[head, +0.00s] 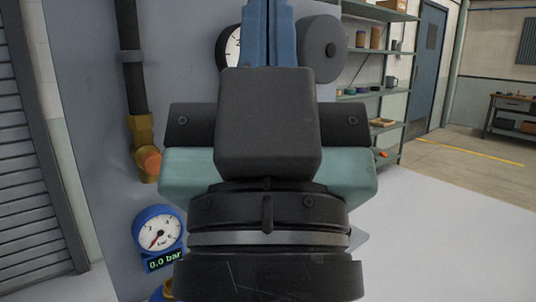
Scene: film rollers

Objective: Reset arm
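My gripper (268,122) fills the middle of the head view, seen from behind. Its black housing and teal body sit on a black wrist with a pale ring. Blue parts (268,34) stick up beyond the housing to the top edge; I cannot tell whether they are its fingers. The fingertips are not clearly seen, so neither their opening nor anything between them shows. No film roller can be made out for certain. A dark round disc (323,49) stands at the upper right of the gripper.
A grey panel (88,110) carries a black pipe (131,62) with a brass fitting (142,140). A blue gauge (157,234) reads 0.0 bar. Another dial (232,48) is half hidden behind my gripper. Shelves (392,100) and a blue door (428,65) stand behind; open floor lies right.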

